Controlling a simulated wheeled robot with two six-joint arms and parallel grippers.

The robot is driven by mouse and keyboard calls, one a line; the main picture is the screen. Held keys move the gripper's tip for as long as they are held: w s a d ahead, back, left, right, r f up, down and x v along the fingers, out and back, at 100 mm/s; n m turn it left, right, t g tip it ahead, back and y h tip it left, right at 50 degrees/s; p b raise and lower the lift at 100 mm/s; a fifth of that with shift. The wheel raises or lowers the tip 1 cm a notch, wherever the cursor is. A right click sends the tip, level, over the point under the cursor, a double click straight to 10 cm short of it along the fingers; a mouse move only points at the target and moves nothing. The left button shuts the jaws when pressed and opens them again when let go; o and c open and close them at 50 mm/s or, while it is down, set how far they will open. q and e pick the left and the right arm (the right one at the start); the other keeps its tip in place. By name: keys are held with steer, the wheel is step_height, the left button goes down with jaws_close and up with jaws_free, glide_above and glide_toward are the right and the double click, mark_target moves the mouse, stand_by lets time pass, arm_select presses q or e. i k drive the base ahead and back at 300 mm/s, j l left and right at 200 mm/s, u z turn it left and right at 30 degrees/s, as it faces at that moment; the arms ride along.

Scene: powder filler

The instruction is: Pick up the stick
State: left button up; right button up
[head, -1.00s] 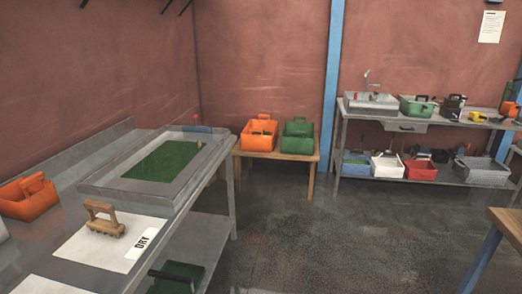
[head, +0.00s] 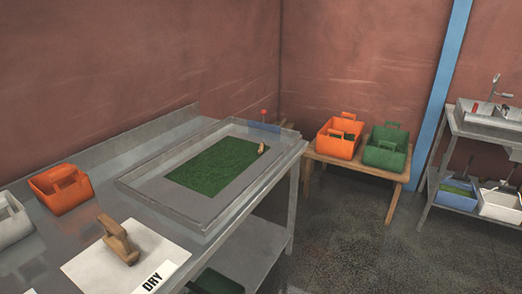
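I cannot tell for sure which thing is the stick. A thin upright piece with a red tip (head: 263,113) shows at the far corner of the grey metal tray (head: 150,195). A small tan piece (head: 262,149) stands at the right edge of the green surface (head: 213,165) in that tray. A wooden tool with a handle (head: 119,241) rests on a white sheet marked "DRY" (head: 88,268), in front of the tray. Neither of my grippers is in view.
The metal bench (head: 165,138) runs along the left wall, with an orange caddy (head: 62,190) and a white caddy (head: 12,230). A low wooden table (head: 352,165) holds orange (head: 338,140) and green (head: 387,150) caddies. The floor (head: 345,235) at the lower right is clear.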

mark_target(261, 149)
steer(key=i+l+u, duration=0.1)
steer(key=i+l, duration=0.4)
steer(key=i+l+u, duration=0.1)
steer(key=i+l, duration=0.4)
steer(key=l, duration=0.25)
